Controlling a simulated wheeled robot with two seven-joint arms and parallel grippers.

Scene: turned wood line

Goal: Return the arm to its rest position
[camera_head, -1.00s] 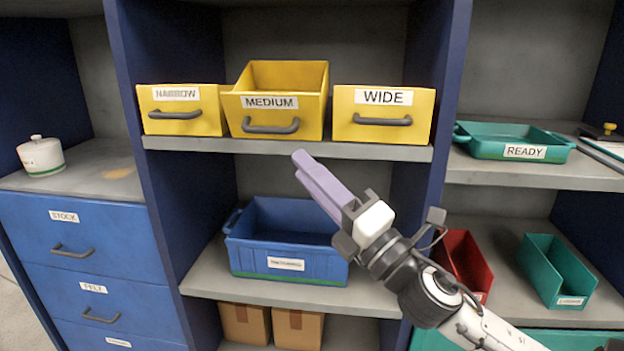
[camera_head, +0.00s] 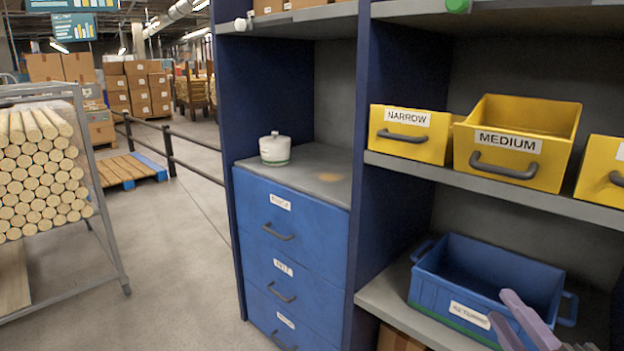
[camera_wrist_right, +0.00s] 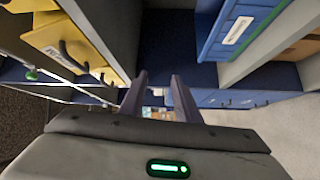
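My right gripper (camera_head: 508,308) shows at the bottom right of the head view, with only its two purple fingers and a little of its body in frame. It is in front of the blue bin (camera_head: 452,285) on the lower shelf and overlaps the bin's right part. In the right wrist view its fingers (camera_wrist_right: 160,78) stand apart with nothing between them, so it is open and empty. The rest of the right arm is outside the head view. My left gripper is in neither view.
The yellow NARROW drawer (camera_head: 412,134) and MEDIUM drawer (camera_head: 518,145) sit on the shelf above. Blue drawers (camera_head: 290,235) with a white lidded pot (camera_head: 275,149) on top stand left. A rack of dowels (camera_head: 38,172) is at far left, with open floor between.

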